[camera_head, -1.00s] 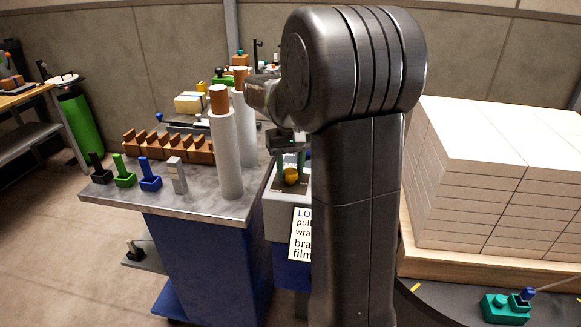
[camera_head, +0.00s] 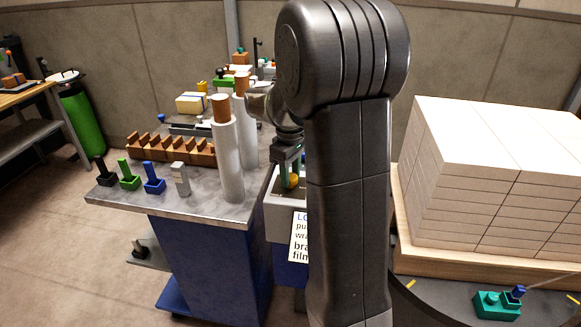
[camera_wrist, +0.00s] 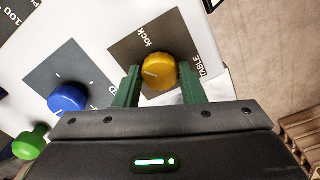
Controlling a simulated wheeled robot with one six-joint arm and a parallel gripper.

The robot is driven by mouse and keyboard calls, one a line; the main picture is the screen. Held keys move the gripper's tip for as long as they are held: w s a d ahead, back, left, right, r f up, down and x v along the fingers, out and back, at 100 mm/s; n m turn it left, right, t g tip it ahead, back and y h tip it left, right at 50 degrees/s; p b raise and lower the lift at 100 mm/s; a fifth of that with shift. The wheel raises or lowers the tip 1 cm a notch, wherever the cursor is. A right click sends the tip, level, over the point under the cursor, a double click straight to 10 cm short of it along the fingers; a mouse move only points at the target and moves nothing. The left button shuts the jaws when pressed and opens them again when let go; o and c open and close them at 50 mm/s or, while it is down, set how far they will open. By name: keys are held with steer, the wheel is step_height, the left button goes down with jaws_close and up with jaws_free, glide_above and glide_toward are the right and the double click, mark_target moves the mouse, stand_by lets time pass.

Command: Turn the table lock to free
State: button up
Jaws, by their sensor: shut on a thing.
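The table lock is a round yellow knob (camera_wrist: 159,71) on a dark square plate (camera_wrist: 183,41) lettered "lock" and "TABLE". In the wrist view a pale pointer line on the knob points left, a little below the word "lock". My gripper (camera_wrist: 160,82) has its green fingers on both sides of the knob and is shut on it. In the head view my gripper (camera_head: 289,172) reaches down to the grey control box (camera_head: 280,217), with the yellow knob (camera_head: 293,181) partly hidden by a finger.
A blue knob (camera_wrist: 67,98) and a green knob (camera_wrist: 30,142) sit beside it on the panel. White rolls (camera_head: 228,160) stand close left of my arm on a grey bench. A stack of white reams (camera_head: 490,180) is at the right.

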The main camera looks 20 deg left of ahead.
steer(key=n+p, duration=0.2)
steer(key=n, duration=0.3)
steer(key=shift+r+n, duration=0.1)
steer(key=shift+n, duration=0.2)
steer(key=shift+n+p, duration=0.6)
steer(key=shift+n, duration=1.7)
steer(key=o, duration=1)
step_height(320, 180, up, 14)
steer(key=shift+f, duration=0.25)
step_height(320, 180, down, 14)
steer(key=shift+r, duration=0.15)
